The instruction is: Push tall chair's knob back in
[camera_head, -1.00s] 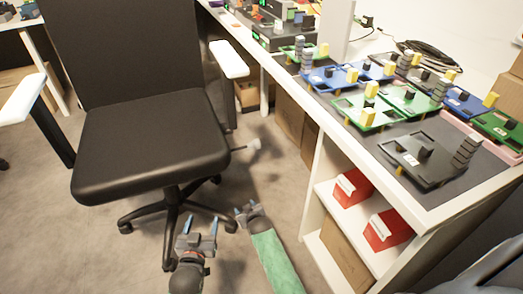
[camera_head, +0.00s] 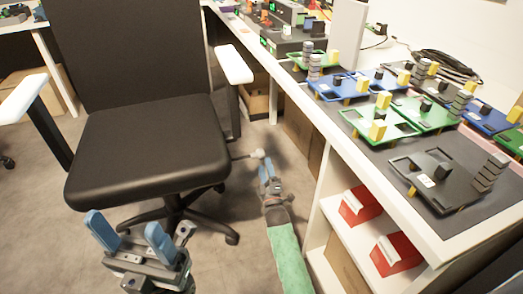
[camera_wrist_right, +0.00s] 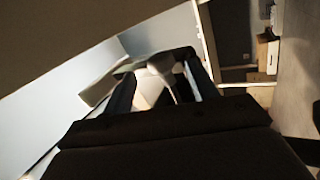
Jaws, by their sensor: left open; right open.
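The tall black office chair (camera_head: 150,150) stands at left centre with white armrests. A thin lever sticks out from under the right side of its seat and ends in a pale knob (camera_head: 257,154). My right gripper (camera_head: 265,165) is open with its blue fingertips right at the knob. In the right wrist view the pale knob (camera_wrist_right: 160,66) shows between the two dark fingers of my right gripper (camera_wrist_right: 160,75); I cannot tell whether they touch it. My left gripper (camera_head: 130,230) is open and empty in front of the seat, its blue fingers pointing up.
A long white workbench (camera_head: 390,190) on the right holds several coloured trays and devices. Red bins (camera_head: 360,205) sit on its shelf. The chair's wheeled base (camera_head: 180,215) is on the grey floor, with free floor between chair and bench.

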